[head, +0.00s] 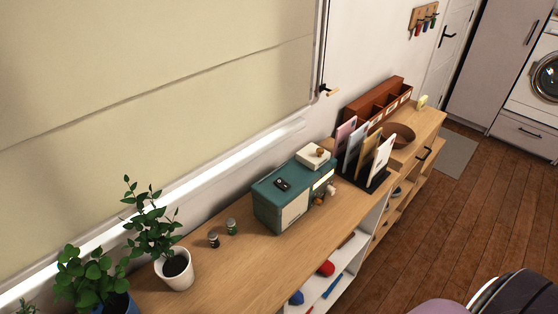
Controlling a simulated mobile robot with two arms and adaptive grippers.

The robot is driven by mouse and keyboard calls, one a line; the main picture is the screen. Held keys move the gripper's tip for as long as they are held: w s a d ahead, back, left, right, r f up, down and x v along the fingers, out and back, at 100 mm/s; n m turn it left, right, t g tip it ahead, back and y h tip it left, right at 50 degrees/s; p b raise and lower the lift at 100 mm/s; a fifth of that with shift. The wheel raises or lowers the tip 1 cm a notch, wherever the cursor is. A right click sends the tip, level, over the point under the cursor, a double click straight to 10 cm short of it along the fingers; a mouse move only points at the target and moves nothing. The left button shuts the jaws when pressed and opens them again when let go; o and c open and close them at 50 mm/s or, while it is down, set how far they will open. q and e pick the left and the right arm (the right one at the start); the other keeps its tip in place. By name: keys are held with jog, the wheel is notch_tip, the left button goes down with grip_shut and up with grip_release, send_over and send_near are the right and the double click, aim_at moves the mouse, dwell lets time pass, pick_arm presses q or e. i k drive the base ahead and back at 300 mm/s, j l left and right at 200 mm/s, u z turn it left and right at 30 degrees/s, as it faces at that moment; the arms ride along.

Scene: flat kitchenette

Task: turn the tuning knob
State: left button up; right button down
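A teal box that looks like a radio (266,206) stands on the wooden sideboard top (240,262), with a pale panel on its front. Small light-coloured knobs (331,190) stick out at the right part of its front. They are too small to tell which is the tuning knob or how it is turned. A small dark item (283,184) lies on the radio's top. Neither of my grippers is in view.
Two small jars (231,226) and potted plants (174,270) stand left of the radio. A white box (313,156) is behind it. A rack of cards (378,182), a bowl (398,134) and a red-brown organizer (376,101) are to the right. Wooden floor (470,215) lies in front.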

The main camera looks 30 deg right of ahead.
aim_at(330, 189)
jog(key=l+z, duration=0.45)
jog(key=i+l+z, duration=0.1)
jog(key=l+z, duration=0.3)
